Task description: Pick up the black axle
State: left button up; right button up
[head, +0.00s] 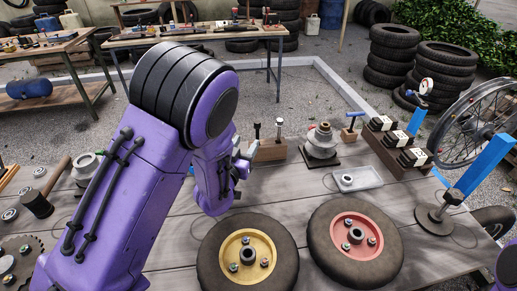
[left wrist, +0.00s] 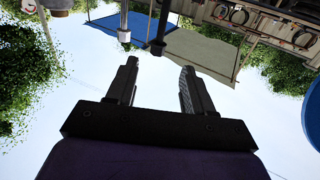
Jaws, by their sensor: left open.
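One is at the left with a dark head (head: 257,131), the other a little to the right (head: 279,130). My left gripper (left wrist: 157,78) is open and empty. In the head view it (head: 243,163) is partly hidden by my arm, close to the block. My right gripper is out of view.
A yellow-hubbed wheel (head: 218,262) and a red-hubbed wheel (head: 322,262) lie at the front of the bench. A hammer (head: 38,202) lies at the left.

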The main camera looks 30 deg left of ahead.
aim_at(256, 128)
pick_arm(q)
jog(key=w+p, duration=0.1)
jog(key=w, duration=0.2)
jog(key=w+p, duration=0.1)
jog(key=w, duration=0.2)
jog(key=w+a+p, duration=0.1)
jog(key=w, duration=0.2)
jog(key=shift+w, duration=0.3)
jog(key=shift+w+a+f, duration=0.1)
jog(key=shift+w+f, duration=0.1)
jog(key=shift+w, duration=0.2)
grip_shut()
